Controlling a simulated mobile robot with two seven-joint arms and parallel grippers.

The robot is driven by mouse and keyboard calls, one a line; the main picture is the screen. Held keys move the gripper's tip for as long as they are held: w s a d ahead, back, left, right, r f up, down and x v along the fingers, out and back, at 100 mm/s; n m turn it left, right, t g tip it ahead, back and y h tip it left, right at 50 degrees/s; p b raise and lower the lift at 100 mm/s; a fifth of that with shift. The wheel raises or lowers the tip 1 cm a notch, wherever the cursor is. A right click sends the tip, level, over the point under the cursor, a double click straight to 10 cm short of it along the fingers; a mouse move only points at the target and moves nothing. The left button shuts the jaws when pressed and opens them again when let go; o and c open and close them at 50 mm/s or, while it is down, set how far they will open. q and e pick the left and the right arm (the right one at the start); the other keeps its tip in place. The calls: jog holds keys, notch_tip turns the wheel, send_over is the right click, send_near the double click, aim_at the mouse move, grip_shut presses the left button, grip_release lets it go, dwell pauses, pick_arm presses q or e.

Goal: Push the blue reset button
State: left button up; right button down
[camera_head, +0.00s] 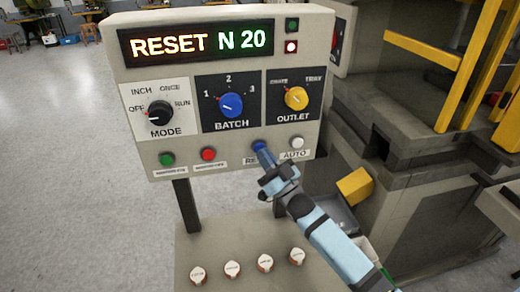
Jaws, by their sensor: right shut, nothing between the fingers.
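The blue reset button (258,146) is in the lower row of the control panel (233,170), between a red button (208,154) and a white button (297,143). My right gripper (266,158) is shut and empty, with its tips at the blue button and partly covering it and its label. I cannot tell whether the tips touch or press it. The display (197,43) reads "RESET N 20". My left gripper is not in view.
A green button (167,159) and the mode (159,114), batch (231,105) and outlet (296,98) knobs are on the panel. Several white-topped knobs (232,269) sit on a lower surface. A machine with yellow bars (423,50) stands at right. Open floor (75,170) lies left.

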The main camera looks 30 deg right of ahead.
jog(key=shift+w+d, duration=0.2)
jog(key=shift+w, duration=0.5)
dwell(0.6)
dwell(0.4)
jog(key=shift+s+a, duration=0.25)
jog(key=shift+s, duration=0.65)
jog(key=s+p, duration=0.1)
jog(key=s, duration=0.1)
jog(key=s+a+p, duration=0.1)
jog(key=s, duration=0.2)
jog(key=shift+a, duration=0.15)
jog(key=shift+w, duration=0.1)
dwell(0.3)
